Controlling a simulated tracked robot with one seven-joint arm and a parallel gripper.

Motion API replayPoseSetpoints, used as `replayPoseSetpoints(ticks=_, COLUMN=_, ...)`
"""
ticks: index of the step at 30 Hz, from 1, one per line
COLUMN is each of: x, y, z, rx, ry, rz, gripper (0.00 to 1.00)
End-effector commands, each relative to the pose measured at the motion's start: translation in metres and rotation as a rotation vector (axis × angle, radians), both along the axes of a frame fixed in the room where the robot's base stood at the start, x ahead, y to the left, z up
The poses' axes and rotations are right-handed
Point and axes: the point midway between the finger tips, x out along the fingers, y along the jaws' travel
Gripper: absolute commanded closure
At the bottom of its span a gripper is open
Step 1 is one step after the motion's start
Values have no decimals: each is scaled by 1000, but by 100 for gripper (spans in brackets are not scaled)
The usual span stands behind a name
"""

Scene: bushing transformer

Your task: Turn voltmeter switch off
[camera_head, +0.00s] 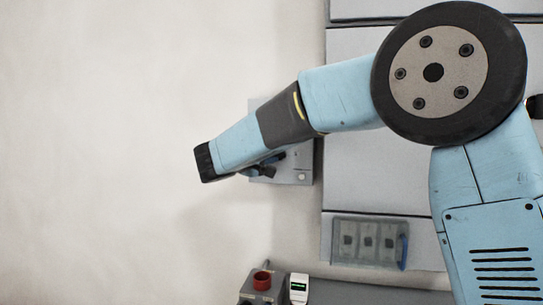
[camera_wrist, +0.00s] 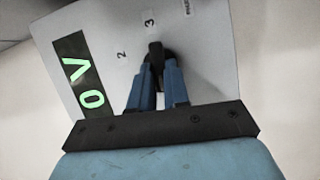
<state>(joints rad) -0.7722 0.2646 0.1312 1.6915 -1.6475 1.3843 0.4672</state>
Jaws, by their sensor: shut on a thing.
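The voltmeter panel (camera_wrist: 205,50) is a light grey plate. A black display (camera_wrist: 78,75) on it shows a green "0 V", tilted in the wrist view. The black switch knob (camera_wrist: 156,50) stands between my fingertips, with its narrow end close to the "3" mark; a "2" mark is to its left. My gripper (camera_wrist: 158,68) is shut on this knob with its blue fingers at either side. In the head view the grey panel box (camera_head: 295,165) is on the wall, partly covered by my arm. My gripper (camera_head: 265,166) shows there only in part, and the knob is hidden.
A grey cabinet (camera_head: 375,130) stands right of the panel. Low on it is a clear-covered box (camera_head: 368,243) with three dark switches. Below are a red button (camera_head: 262,280) on a grey box and a small white device (camera_head: 299,288) with a green display. The left wall is bare.

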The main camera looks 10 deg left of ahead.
Motion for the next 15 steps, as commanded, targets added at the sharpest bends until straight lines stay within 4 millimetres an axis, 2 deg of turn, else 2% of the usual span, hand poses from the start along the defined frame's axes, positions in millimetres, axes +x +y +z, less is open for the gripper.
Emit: replayPoseSetpoints(ticks=15, x=-1, y=3, z=-6, rx=-108, ry=15, rz=5, gripper=100)
